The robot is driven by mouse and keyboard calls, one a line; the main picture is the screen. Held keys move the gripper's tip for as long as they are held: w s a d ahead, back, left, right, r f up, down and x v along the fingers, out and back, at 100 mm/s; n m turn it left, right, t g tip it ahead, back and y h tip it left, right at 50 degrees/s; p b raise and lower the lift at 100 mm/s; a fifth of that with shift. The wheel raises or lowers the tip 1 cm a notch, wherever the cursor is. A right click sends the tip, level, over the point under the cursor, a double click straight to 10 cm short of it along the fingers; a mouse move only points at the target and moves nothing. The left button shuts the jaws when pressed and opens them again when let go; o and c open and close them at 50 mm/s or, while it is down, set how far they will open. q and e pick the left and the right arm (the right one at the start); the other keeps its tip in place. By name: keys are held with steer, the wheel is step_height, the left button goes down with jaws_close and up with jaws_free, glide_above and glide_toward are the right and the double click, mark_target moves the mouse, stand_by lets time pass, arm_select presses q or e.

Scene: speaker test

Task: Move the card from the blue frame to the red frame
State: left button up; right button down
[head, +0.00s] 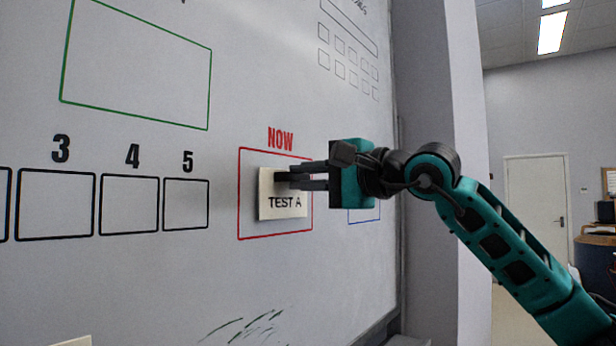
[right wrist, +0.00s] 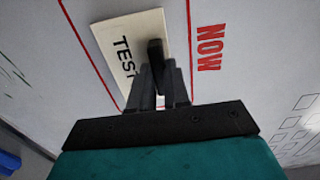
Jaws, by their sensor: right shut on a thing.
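The cream card (head: 268,208) marked "TEST A" is upright inside the red frame (head: 239,190) under the red word "NOW" on the white board. My right gripper (head: 282,181) is shut on the card at its upper right part. In the right wrist view the card (right wrist: 108,38) also lies within the red frame lines (right wrist: 84,47), with the fingers (right wrist: 157,62) over part of it. I cannot tell whether the card touches the board. The blue frame (head: 364,215) is to the right, mostly hidden behind my right gripper; its visible part looks bare. My left gripper is not in view.
Black frames numbered 3 (head: 55,237), 4 (head: 129,233) and 5 (head: 186,229) are empty to the left. A green frame (head: 137,113) is above them. A cream piece (head: 74,341) shows at the bottom left edge. A grey pillar (head: 440,150) stands right of the board.

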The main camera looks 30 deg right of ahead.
steer(key=shift+w+a, duration=0.15)
steer(key=shift+w, duration=0.25)
stand_by(0.3)
steer(key=c, duration=0.6)
jaws_free()
steer(key=shift+b+v, duration=0.65)
steer(key=shift+v, duration=1.3)
steer(key=b+v, duration=0.1)
steer(key=v, duration=0.2)
